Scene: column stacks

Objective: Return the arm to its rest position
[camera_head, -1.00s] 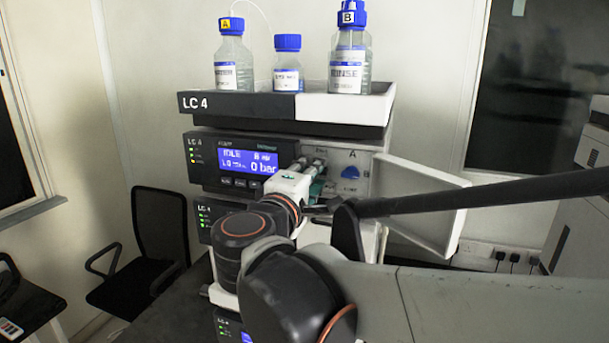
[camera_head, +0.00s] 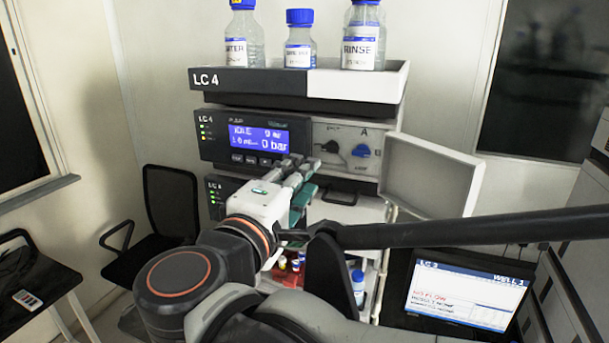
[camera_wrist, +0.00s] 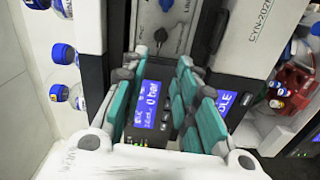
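My gripper (camera_head: 296,166) is in front of the LC 4 pump (camera_head: 215,150), just below and right of its lit display (camera_head: 258,138). In the wrist view my gripper (camera_wrist: 163,62) has its two teal-padded fingers spread, with nothing held between them. The pump's display (camera_wrist: 150,100) shows behind the gap, and the left finger looks apart from the right. In the head view my arm reaches in from the lower right. The pump's valve panel shows a black knob (camera_head: 331,148) and a blue knob (camera_head: 361,151), both clear of my gripper.
An open white door (camera_head: 430,178) sticks out at the panel's right. Bottles stand in the top tray (camera_head: 355,81). A screen (camera_head: 463,295) sits at lower right, a chair (camera_head: 170,205) at left. Small bottles (camera_head: 357,283) sit on a lower shelf.

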